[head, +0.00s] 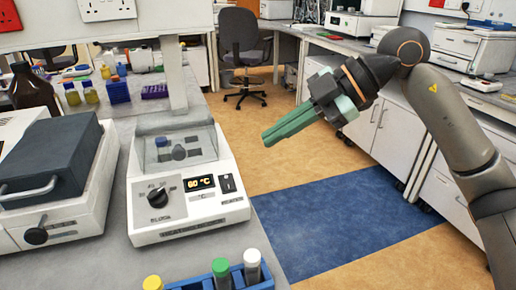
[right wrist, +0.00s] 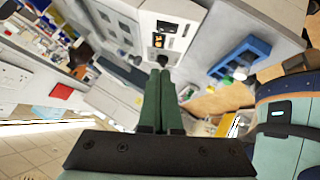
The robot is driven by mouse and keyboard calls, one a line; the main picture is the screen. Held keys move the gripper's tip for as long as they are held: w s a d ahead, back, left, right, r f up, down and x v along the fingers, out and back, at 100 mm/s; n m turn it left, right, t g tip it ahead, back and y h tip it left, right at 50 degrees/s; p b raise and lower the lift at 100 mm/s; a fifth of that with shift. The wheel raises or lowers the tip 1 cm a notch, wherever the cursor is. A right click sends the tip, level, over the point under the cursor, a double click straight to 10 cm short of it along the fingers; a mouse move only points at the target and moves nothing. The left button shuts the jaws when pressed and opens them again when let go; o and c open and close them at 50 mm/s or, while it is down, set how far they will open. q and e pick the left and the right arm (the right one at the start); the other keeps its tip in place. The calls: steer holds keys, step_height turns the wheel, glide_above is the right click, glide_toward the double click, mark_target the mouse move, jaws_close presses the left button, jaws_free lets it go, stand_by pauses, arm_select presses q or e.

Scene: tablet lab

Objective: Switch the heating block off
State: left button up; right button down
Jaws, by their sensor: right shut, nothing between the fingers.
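The heating block (head: 191,218) is a white unit on the bench with a clear-lidded well at the back. Its front panel has a black knob (head: 158,196), a lit display (head: 199,183) reading 60 °C and a small dark heater switch (head: 227,184) at the right. The switch's rocker position is too small to tell. My right gripper (head: 268,139) is shut and empty, in the air to the right of and above the block, apart from it. In the right wrist view its green fingers (right wrist: 161,74) are together, pointing toward the lit display (right wrist: 158,40). My left gripper is not in view.
A tube rack (head: 222,272) with capped tubes stands in front of the block. A grey-lidded device (head: 50,160) stands close on its left. Bottles (head: 35,90) are behind. Open floor (head: 330,220) lies right of the bench.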

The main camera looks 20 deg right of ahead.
glide_above(227, 182)
steer(key=s+d, duration=0.2)
steer(key=s, duration=0.1)
steer(key=f, duration=0.5)
steer(key=shift+w+a+f+b, duration=0.2)
steer(key=shift+w+f+b, duration=0.1)
steer(key=shift+b, duration=0.1)
steer(key=shift+w+f, duration=0.3)
steer(key=shift+f, duration=0.3)
steer(key=shift+w+f, duration=0.25)
steer(key=shift+f, duration=0.35)
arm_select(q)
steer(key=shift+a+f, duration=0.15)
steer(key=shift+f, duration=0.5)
arm_select(e)
steer(key=shift+w+f, duration=0.4)
steer(key=shift+f, duration=0.2)
